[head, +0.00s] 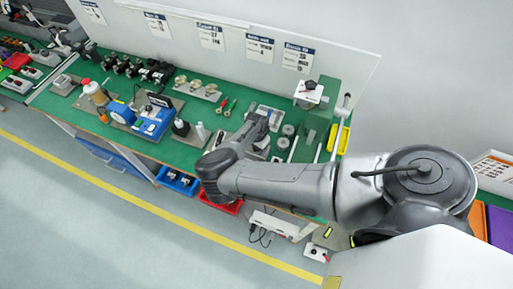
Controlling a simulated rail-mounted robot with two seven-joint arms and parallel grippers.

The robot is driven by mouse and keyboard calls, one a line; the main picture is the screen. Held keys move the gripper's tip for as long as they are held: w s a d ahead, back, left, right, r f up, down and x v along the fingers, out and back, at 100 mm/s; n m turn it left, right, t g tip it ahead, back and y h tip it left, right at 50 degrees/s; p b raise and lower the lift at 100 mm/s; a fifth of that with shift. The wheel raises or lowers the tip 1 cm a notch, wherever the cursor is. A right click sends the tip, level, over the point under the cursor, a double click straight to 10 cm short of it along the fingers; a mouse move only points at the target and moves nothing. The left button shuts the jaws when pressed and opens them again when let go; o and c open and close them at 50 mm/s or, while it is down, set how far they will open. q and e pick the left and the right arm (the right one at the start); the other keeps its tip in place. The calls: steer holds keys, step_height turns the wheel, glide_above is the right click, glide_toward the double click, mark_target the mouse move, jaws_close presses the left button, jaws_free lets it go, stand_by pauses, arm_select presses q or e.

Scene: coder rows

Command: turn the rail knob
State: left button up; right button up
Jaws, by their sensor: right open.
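A white box with a dark knob (309,86) on its top stands at the back right end of the green bench (215,150). Another small white box with dark and red spots (317,253) sits low in front of the bench; I cannot tell which of the two is the rail knob. My right arm comes in from the right, across the bench's front right part. Its gripper (257,124) is over the bench, left of and nearer than the knob box and apart from it. The fingers are small, open, with nothing seen between them. My left gripper is not in view.
Near the gripper are grey discs (285,137), a light tray (268,113) and red and green-handled tools (229,106). A yellow bin (339,138) is at the bench's right end.

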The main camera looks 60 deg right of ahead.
steer(key=shift+f, duration=0.5)
steer(key=shift+c, duration=0.2)
